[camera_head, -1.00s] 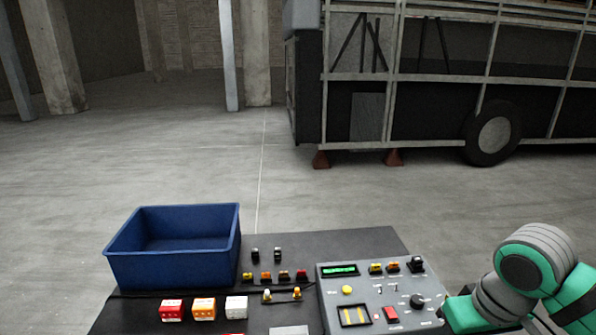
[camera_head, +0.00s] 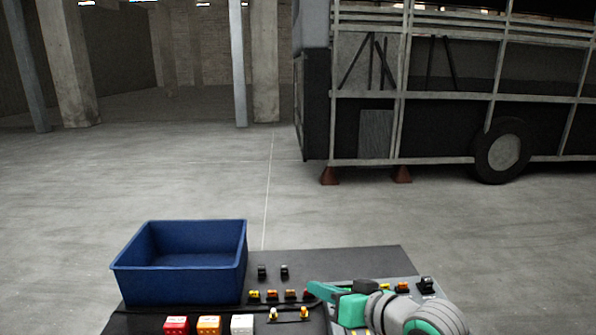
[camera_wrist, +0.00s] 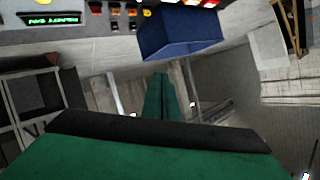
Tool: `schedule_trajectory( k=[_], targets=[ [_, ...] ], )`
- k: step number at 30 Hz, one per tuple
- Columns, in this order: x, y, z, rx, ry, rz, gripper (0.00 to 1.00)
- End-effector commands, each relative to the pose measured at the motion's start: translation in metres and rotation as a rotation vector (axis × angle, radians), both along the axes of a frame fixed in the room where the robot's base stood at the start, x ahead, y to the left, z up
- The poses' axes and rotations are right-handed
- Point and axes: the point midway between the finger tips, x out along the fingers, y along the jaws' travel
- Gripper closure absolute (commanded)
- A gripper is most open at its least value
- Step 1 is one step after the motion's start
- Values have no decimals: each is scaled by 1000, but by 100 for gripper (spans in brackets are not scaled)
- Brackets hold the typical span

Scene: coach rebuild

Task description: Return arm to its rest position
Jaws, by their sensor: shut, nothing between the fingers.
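My gripper (camera_head: 314,288) reaches in from the lower right in the head view, over the right part of the dark work table (camera_head: 355,261). Its green fingers are shut and empty, pointing left. In the wrist view the shut fingers (camera_wrist: 160,97) point away from the camera, with nothing between them. My arm covers most of the grey control panel in the head view. The panel's green display (camera_wrist: 54,19) shows at the upper left of the wrist view.
A blue bin (camera_head: 180,285) stands on the table's left part. Red (camera_head: 176,325), orange (camera_head: 208,325) and white (camera_head: 242,324) blocks stand in front. Small switches (camera_head: 272,296) lie near my gripper. A bus frame (camera_head: 400,130) stands beyond, with open floor between.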

Motion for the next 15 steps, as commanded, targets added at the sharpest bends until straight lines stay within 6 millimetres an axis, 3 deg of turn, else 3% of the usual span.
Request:
schedule_trajectory(
  k=[1,6,15],
  targets=[
    [4,14,2,51,-32,3,100],
    [14,38,9,193,-138,-31,100],
    [18,59,-1,408,-265,-150,100]
  ],
)
